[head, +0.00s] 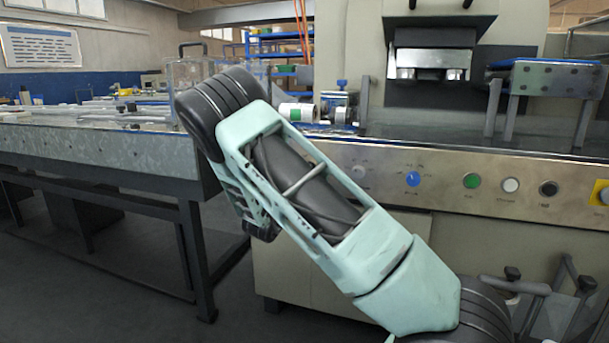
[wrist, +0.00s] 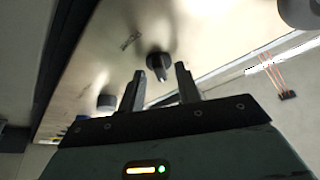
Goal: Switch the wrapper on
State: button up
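The wrapper (head: 450,225) is a large beige machine on the right in the head view. Its front panel carries a blue knob (head: 413,179), a green button (head: 471,181), a white button (head: 510,185) and a black round control (head: 548,188). In the wrist view, my gripper (wrist: 160,84) is open and empty. Its two fingers point at the panel, with a black rotary knob (wrist: 158,62) lying just beyond and between their tips. I cannot tell whether they touch it. The head view does not show my gripper; my arm covers part of the panel.
A yellow-based control (head: 603,195) sits at the panel's right end. A grey round knob (wrist: 106,101) lies left of the fingers in the wrist view. A dark-legged table (head: 100,150) stands at left. A roll (head: 297,112) lies above the panel. Floor shows beneath the table.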

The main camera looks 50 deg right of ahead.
jog(key=shift+a, duration=0.1)
jog(key=p+v, duration=0.3)
jog(key=v, duration=1.4)
jog(key=shift+s+f, duration=0.1)
jog(key=shift+f, duration=0.05)
